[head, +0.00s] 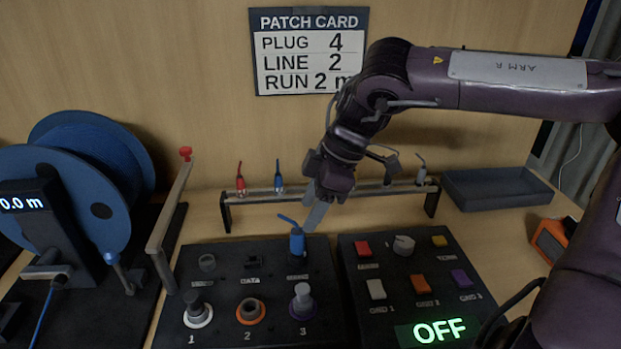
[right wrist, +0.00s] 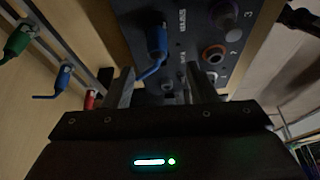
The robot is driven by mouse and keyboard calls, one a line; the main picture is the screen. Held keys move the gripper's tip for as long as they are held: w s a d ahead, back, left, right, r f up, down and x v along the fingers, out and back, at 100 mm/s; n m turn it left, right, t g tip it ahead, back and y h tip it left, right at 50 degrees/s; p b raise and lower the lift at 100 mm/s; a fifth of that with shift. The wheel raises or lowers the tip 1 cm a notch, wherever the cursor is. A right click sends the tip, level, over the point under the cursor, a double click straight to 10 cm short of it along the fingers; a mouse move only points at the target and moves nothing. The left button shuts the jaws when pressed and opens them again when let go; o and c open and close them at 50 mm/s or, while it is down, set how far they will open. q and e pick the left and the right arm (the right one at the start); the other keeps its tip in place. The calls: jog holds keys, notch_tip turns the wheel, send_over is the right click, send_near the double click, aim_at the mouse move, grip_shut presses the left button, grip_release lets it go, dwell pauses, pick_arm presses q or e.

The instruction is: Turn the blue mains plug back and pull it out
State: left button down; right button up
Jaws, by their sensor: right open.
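The blue mains plug (head: 297,241) stands upright in the rear right socket of the left black panel (head: 240,322), with its short blue cable pointing left. My right gripper (head: 317,208) is open and empty, pointing down just above and behind the plug. In the right wrist view the blue plug (right wrist: 157,42) lies beyond the open fingertips (right wrist: 161,92), roughly in line with the gap between them, and I see no contact. A second blue plug (head: 279,181) hangs in the rack behind. My left gripper is not in view.
The rack (head: 350,192) also holds a red plug (head: 240,184) and a grey one (head: 420,172). A right panel (head: 375,318) with coloured switches shows OFF. An empty dark tray (head: 495,190) is at right.

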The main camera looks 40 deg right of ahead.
aim_at(296, 231)
jog(key=shift+w+f, duration=0.4)
jog(key=shift+f, duration=0.15)
jog(key=x, duration=0.6)
jog(key=shift+a+f, duration=0.2)
jog(key=shift+f, duration=0.05)
jog(key=shift+s, duration=0.1)
grip_shut()
jog(key=shift+m+t+h+b, duration=0.5)
jog(key=shift+m, duration=1.1)
